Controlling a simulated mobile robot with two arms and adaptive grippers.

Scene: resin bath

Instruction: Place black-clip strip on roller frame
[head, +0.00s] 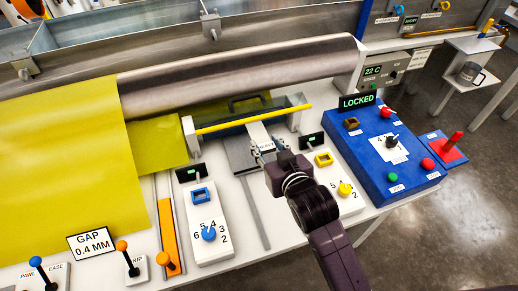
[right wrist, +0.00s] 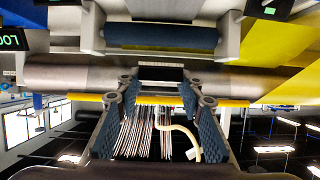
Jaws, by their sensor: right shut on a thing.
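My right gripper (head: 265,148) is shut at the front of the roller frame. A pale, flat piece (head: 259,134), which I take to be the black-clip strip, lies at its fingertips. In the right wrist view a dark piece (right wrist: 160,74) with pale edges sits between the fingertips of the right gripper (right wrist: 160,85); the fingers partly hide it. The roller frame (head: 190,136) has white end brackets and a yellow bar (head: 250,119). The bar also crosses the right wrist view (right wrist: 85,97). I cannot tell whether the strip touches the frame. My left gripper is out of view.
A large metal roller (head: 240,68) lies behind the frame, with yellow sheet (head: 65,165) at left. A blue panel (head: 375,165) with knobs stands at right. White selector blocks (head: 210,218) and levers (head: 128,255) crowd the front. A grey plate (head: 238,158) lies below the frame.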

